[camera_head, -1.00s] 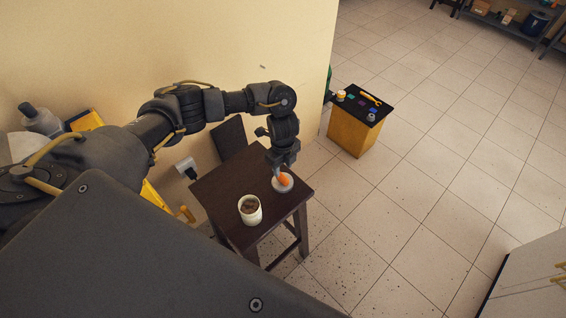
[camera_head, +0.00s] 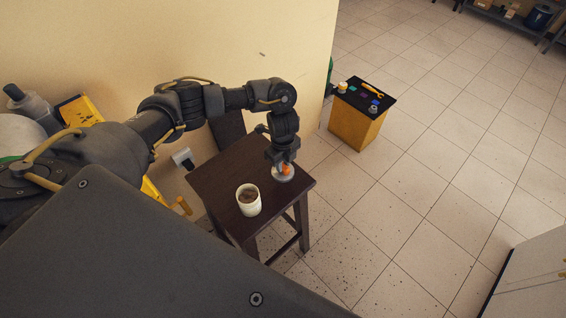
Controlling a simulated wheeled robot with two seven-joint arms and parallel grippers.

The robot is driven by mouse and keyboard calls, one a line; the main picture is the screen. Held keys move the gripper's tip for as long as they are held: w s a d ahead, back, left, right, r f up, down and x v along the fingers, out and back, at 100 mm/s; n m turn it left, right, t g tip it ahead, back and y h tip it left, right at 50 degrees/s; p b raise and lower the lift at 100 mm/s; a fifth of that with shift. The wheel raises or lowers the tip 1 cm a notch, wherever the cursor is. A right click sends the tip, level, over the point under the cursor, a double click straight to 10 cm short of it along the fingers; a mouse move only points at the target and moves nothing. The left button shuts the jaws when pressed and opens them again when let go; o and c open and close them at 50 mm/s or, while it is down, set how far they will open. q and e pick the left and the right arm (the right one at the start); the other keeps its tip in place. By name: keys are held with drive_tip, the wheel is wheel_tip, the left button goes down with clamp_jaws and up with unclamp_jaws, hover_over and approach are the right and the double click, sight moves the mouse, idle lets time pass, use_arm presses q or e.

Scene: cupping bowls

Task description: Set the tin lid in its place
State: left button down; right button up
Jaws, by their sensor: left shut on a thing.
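A round grey piece that looks like the tin lid (camera_head: 276,176), with an orange part (camera_head: 287,170) on top, lies at the right side of a dark wooden stool. My left gripper (camera_head: 284,164) points down over it and is shut on the orange part; the fingers hide some of the lid. The lid appears to rest on the stool top. An open whitish tin (camera_head: 248,207) with something brown inside stands upright on the stool, to the left of and nearer than the lid. My right gripper is not in view.
The dark stool (camera_head: 228,170) has a clear strip between tin and lid. A yellow cabinet (camera_head: 354,126) with a black top holds several small items farther back. A wall stands behind my left arm. The tiled floor at right is open.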

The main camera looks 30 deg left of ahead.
use_arm(q)
drive_tip(key=shift+r+p, duration=0.45)
drive_tip(key=shift+r, duration=0.05)
wheel_tip(320, 180, up, 4)
drive_tip(key=p, duration=0.3)
drive_tip(key=shift+f, duration=0.2)
drive_tip(key=shift+r+p, duration=0.55)
drive_tip(key=shift+r, duration=0.25)
drive_tip(key=shift+w+r, duration=0.1)
drive_tip(key=shift+r, duration=2.05)
